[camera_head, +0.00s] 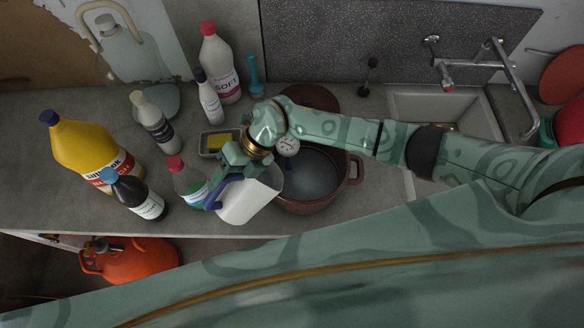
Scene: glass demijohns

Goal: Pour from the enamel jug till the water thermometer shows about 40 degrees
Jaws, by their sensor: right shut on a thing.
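My right gripper (236,165) is shut on the enamel jug (247,198), by its dark blue handle. The jug is white and looks tilted, its mouth side near the left rim of a brown pot (352,180). The pot holds dark liquid. I cannot make out a stream from the jug. The water thermometer (290,146), a small round white dial, shows at the pot's upper left, next to my right wrist. Its reading is too small to tell. My left gripper is not in view.
Several bottles crowd the counter at left, including a yellow one (85,148); a green-labelled bottle (187,180) stands close beside the jug. A yellow sponge in a dish (207,150) lies behind. A sink (440,105) with a tap is at right. An orange canister (135,262) sits below the counter.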

